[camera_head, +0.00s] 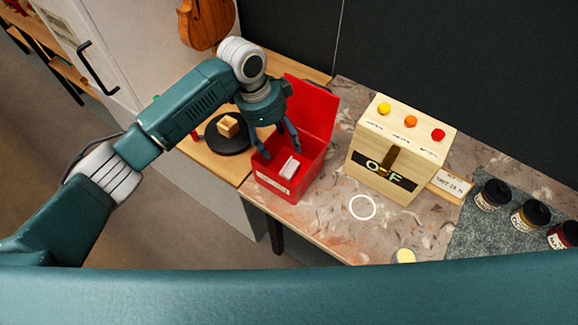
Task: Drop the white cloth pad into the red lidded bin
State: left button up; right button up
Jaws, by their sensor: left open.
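The red lidded bin (318,172) stands on the bench with its lid (309,106) raised at the back. The white cloth pad (289,167) lies inside the bin, near its front right part. My left gripper (278,151) is open above the bin's mouth, its fingers pointing down and apart from each other. The pad lies just below and to the right of the fingers, and nothing shows between them. My right gripper is not in the view.
A wooden box (403,150) with coloured buttons and an OFF plate stands right of the bin. A black round plate with a tan block (228,126) is at left. Several jars (530,216) stand on a grey mat. A white ring (362,207) marks bare benchtop.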

pick_arm(q)
jog(key=v, duration=1.1)
jog(key=shift+s+f, duration=0.1)
jog(key=shift+f, duration=0.05)
